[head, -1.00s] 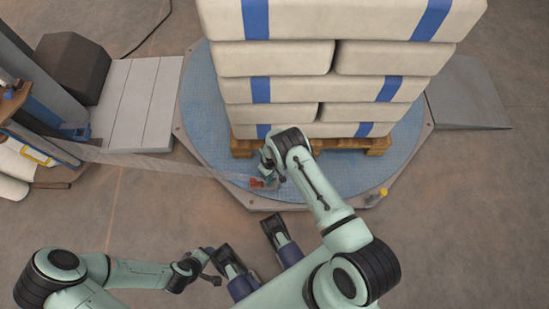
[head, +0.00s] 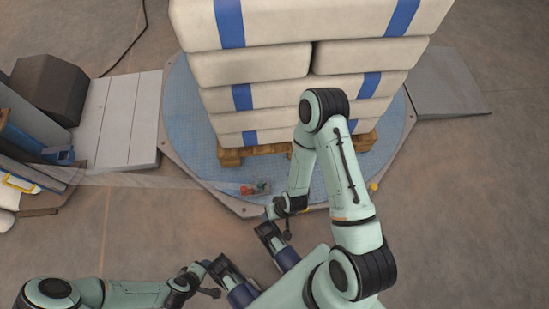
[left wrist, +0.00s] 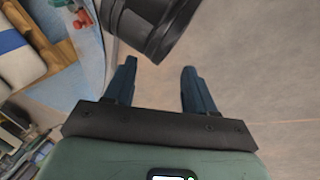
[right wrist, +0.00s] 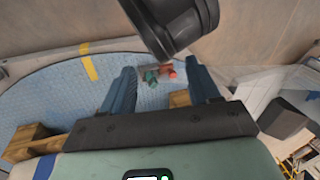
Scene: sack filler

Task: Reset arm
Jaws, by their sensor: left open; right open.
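My right gripper (head: 274,211) hangs in front of the turntable's near edge, close to my body. In the right wrist view its two dark blue fingers (right wrist: 158,85) are apart with nothing between them; a small red and green fitting (right wrist: 158,73) lies beyond them on the turntable. My left gripper (head: 205,265) is low at the left of my body, over bare floor. In the left wrist view its fingers (left wrist: 158,85) are open and empty. The red fitting (head: 250,189) shows apart from both grippers in the head view.
A pallet (head: 230,157) stacked with white, blue-striped sacks (head: 285,88) stands on the round blue turntable (head: 195,130). Clear film (head: 150,180) stretches from machinery at the left towards the fitting. Grey ramps (head: 445,85) flank the turntable. Floor at the right is open.

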